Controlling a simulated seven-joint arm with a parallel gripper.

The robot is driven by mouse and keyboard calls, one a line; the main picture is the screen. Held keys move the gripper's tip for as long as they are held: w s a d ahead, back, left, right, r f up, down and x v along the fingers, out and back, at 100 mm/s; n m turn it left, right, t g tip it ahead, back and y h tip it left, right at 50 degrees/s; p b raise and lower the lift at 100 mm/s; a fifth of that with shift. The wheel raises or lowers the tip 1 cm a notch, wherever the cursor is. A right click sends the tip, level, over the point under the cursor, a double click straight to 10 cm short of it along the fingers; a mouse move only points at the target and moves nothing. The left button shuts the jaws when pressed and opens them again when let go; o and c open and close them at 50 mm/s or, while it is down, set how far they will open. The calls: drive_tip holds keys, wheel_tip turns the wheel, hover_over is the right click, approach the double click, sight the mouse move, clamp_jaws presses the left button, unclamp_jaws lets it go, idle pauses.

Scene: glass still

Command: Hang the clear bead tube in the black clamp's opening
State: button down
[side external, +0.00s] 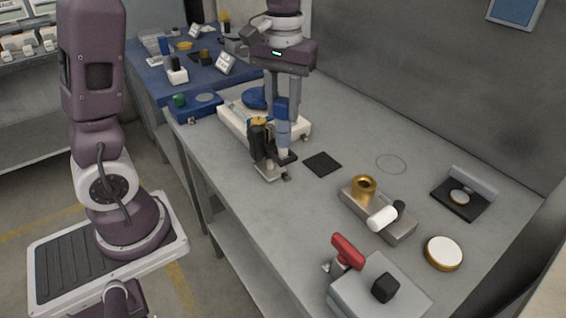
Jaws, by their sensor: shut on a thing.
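My gripper (284,112) points down over the worktable and is shut on an upright tube with a blue upper part (281,107). I take it as the clear bead tube; its pale lower part (283,138) hangs below the fingers. The black clamp (262,145) stands on a small pale base, with a yellow disc on top. The tube is just right of the clamp in the picture. Its lower end overlaps the clamp's dark foot in view. I cannot tell whether the tube is in the opening or in front of it.
A white tray (226,117) with a blue rounded thing (255,97) lies behind the clamp. A black square pad (322,164) is to the right. A metal block with a brass cup (363,187), a red-handled fixture (347,250) and a round lidded dish (443,253) stand nearer the front.

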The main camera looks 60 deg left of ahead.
drive_tip(key=shift+f, duration=1.2)
idle(0.6)
drive_tip(key=c, duration=1.4)
unclamp_jaws()
drive_tip(key=shift+o, duration=0.2)
drive_tip(key=o, duration=0.5)
drive_tip(key=shift+o, duration=0.2)
wheel_tip(320, 180, up, 7)
drive_tip(key=shift+r, duration=0.1)
